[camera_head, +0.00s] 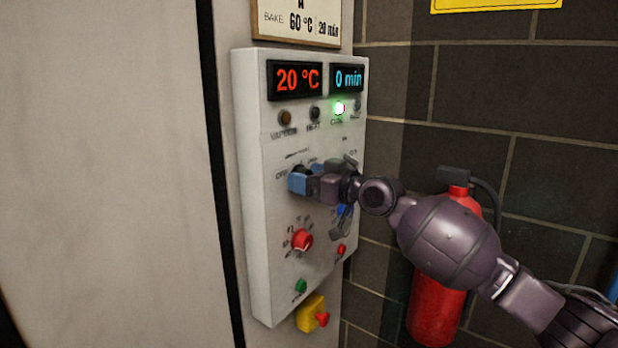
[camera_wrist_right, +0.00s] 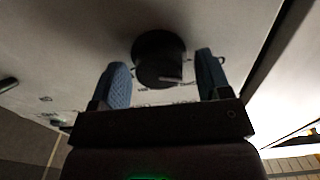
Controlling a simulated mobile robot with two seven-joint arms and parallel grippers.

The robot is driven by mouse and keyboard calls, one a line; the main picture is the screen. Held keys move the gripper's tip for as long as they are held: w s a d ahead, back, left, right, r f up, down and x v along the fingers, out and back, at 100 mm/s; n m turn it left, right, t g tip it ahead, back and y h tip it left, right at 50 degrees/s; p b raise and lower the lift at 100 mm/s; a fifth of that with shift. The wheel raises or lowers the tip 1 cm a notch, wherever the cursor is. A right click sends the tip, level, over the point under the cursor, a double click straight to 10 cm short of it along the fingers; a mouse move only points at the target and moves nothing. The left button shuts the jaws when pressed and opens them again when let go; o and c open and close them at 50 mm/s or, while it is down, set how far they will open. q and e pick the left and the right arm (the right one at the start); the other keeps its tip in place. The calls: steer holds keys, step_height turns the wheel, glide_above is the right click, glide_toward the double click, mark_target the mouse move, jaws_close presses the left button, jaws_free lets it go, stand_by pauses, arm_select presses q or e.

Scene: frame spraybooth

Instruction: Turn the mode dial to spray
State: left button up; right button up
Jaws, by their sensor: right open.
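The mode dial (camera_wrist_right: 160,56) is a round black knob on the white control panel (camera_head: 265,215). In the right wrist view it sits between the two blue-padded fingers of my right gripper (camera_wrist_right: 165,82), with a gap visible on each side. A short pale mark shows on the dial's near edge. In the head view my right gripper (camera_head: 301,182) is at the panel's upper middle, in front of the dial and hiding most of it. An "OFF" label shows left of the fingers; the other labels are too small or covered to read surely. My left gripper is not in view.
Displays read 20 °C (camera_head: 295,80) and 0 min (camera_head: 348,78); a green lamp (camera_head: 339,108) is lit below. A red knob (camera_head: 302,240), a green button (camera_head: 300,286) and a yellow-and-red switch (camera_head: 312,314) lie lower. A fire extinguisher (camera_head: 432,312) stands behind my right arm.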

steer(key=shift+c, duration=0.5)
steer(key=c, duration=0.8)
steer(key=m+p, duration=0.2)
steer(key=m, duration=0.2)
steer(key=m+p, duration=0.1)
steer(key=m, duration=0.3)
steer(key=shift+w+d+f+m+p, duration=0.1)
steer(key=shift+f+m+p, duration=0.05)
steer(key=shift+m+p, duration=0.25)
